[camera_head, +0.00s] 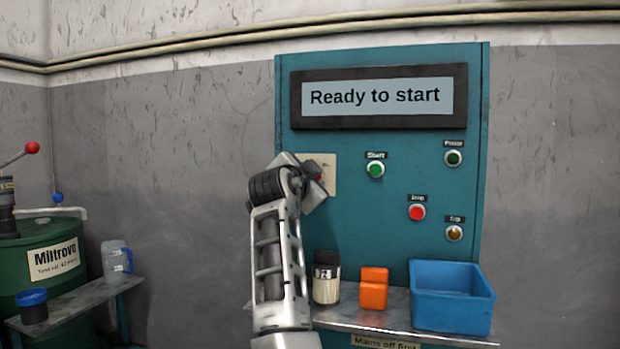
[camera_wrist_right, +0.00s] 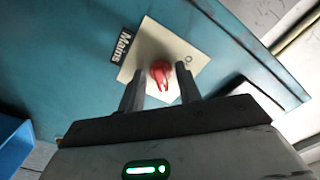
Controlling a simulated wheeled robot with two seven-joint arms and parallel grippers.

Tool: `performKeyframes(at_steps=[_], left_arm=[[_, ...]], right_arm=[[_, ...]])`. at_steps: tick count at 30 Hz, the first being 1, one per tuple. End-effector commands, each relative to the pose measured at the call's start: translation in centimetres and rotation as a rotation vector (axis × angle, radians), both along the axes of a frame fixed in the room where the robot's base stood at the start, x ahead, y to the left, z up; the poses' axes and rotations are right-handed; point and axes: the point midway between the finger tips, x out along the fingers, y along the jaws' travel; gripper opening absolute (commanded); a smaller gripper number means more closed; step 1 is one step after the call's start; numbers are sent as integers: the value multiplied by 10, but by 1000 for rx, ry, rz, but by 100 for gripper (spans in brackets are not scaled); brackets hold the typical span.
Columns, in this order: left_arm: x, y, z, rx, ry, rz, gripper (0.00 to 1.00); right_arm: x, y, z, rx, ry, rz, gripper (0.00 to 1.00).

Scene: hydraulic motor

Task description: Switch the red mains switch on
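The red mains switch (camera_wrist_right: 161,74) is a round knob with a raised grip on a cream plate (camera_wrist_right: 150,50) labelled "Mains" in the right wrist view. My right gripper (camera_wrist_right: 160,84) is open, one finger to each side of the knob. A gap shows between fingers and knob; I cannot tell whether they touch. In the head view my right gripper (camera_head: 312,180) is in front of the cream plate (camera_head: 328,172) and hides most of the switch. My left gripper is not in view.
The teal cabinet (camera_head: 385,235) has a display (camera_head: 376,97) reading "Ready to start", a green start button (camera_head: 375,169) and a red stop button (camera_head: 417,212). On the shelf below stand a jar (camera_head: 326,285), an orange object (camera_head: 373,292) and a blue bin (camera_head: 452,312).

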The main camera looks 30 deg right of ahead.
Motion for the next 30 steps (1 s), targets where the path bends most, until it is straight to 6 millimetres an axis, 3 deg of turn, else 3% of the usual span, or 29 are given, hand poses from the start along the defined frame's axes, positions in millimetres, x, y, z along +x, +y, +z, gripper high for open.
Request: performKeyframes(at_steps=[11, 30], left_arm=[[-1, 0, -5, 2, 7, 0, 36], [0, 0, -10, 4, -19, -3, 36]], right_arm=[[-6, 9, 0, -4, -2, 3, 34], [-93, 109, 0, -3, -1, 1, 34]])
